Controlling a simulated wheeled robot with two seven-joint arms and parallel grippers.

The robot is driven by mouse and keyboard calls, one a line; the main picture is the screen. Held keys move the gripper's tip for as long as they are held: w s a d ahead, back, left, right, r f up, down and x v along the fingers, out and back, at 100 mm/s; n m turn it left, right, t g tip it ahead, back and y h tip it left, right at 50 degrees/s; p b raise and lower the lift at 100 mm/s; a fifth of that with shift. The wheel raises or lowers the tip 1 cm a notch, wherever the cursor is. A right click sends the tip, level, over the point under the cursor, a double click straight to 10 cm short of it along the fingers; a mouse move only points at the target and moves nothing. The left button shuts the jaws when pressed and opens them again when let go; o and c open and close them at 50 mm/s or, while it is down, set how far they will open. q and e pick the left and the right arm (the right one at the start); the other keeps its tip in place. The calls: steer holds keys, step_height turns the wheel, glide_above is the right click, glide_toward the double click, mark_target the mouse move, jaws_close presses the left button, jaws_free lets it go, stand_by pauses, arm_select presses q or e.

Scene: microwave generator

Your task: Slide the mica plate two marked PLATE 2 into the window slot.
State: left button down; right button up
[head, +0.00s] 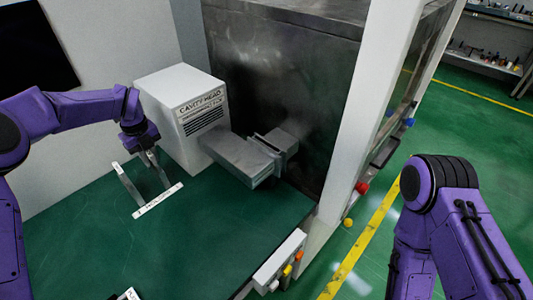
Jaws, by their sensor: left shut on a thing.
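My left gripper (148,157) is pointed down over the left part of the green bench, left of the cavity head. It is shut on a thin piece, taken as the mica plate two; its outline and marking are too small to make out. Grey bars and a white lettered strip (158,200) show below and beside the fingers; I cannot tell whether the strip touches the piece. The window slot (266,145) appears as a narrow gap between flanges on the grey waveguide, well to the right of my left gripper. My right arm shows at the right, its gripper out of view.
The white cavity head box (182,115) stands between my left gripper and the waveguide (236,157). A dark metal cabinet wall (285,80) rises behind. A panel with coloured knobs (278,262) is at the bench's right edge. The bench's middle (200,240) is clear.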

arm_select(q)
steer(key=shift+r, duration=0.15)
steer(key=shift+r+p, duration=1.8)
steer(key=shift+r, duration=1.1)
steer(key=shift+f, duration=0.1)
